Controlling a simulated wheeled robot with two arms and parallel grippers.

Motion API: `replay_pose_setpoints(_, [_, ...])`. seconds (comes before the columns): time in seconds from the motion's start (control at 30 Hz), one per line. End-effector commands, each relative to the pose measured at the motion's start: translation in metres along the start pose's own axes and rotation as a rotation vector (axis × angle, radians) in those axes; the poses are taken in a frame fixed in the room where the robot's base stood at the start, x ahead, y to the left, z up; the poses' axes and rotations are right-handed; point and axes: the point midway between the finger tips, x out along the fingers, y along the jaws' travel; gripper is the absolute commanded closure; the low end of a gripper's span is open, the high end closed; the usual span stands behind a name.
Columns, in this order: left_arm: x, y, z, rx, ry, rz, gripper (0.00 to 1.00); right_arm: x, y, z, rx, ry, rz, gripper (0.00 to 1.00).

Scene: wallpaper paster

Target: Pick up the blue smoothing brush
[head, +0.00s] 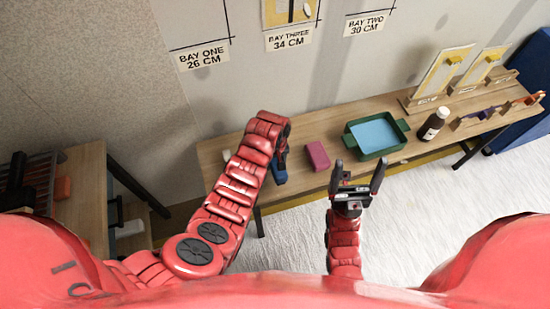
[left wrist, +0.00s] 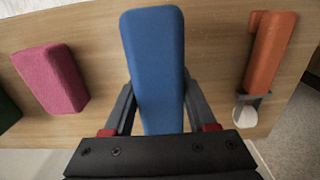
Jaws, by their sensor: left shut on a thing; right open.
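The blue smoothing brush (left wrist: 154,60) stands between the two fingers of my left gripper (left wrist: 158,118) in the left wrist view, and the fingers press on its sides. In the head view a small part of the blue brush (head: 279,177) shows at the table's front edge, mostly hidden by my left arm. I cannot tell whether it touches the table. My right gripper (head: 360,175) is open and empty, its fingers apart, in front of the table edge.
On the wooden table (head: 215,150) a pink block (head: 317,156) lies right of the brush. Further right are a green tray (head: 350,143) with blue liquid and a brown bottle (head: 433,124). An orange tool (left wrist: 270,52) lies on the brush's other side.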

Motion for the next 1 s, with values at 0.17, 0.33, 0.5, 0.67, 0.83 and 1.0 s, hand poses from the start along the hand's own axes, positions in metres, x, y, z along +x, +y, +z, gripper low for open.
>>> replay_pose_setpoints(0.17, [-0.001, -0.007, 0.027, 0.003, 0.003, 0.004, 1.00, -0.003, 0.000, 0.001, 0.000, 0.000, 0.000, 0.13])
replay_pose_setpoints(0.33, [-0.003, -0.015, 0.056, 0.000, 0.003, 0.003, 1.00, -0.009, 0.000, 0.002, 0.000, 0.000, 0.000, 0.13])
replay_pose_setpoints(0.5, [-0.006, -0.022, 0.085, 0.002, 0.001, 0.003, 1.00, -0.014, -0.001, 0.002, 0.000, 0.000, 0.000, 0.13])
replay_pose_setpoints(0.67, [-0.009, -0.028, 0.105, -0.001, 0.000, 0.004, 1.00, -0.018, -0.001, 0.003, 0.000, 0.000, 0.000, 0.13])
replay_pose_setpoints(0.83, [-0.014, -0.033, 0.124, 0.000, 0.000, 0.000, 1.00, -0.004, 0.000, 0.001, 0.000, 0.000, 0.000, 0.13])
replay_pose_setpoints(1.0, [-0.013, -0.034, 0.128, -0.001, 0.001, 0.002, 1.00, -0.003, 0.000, 0.001, 0.000, 0.000, 0.000, 0.13])
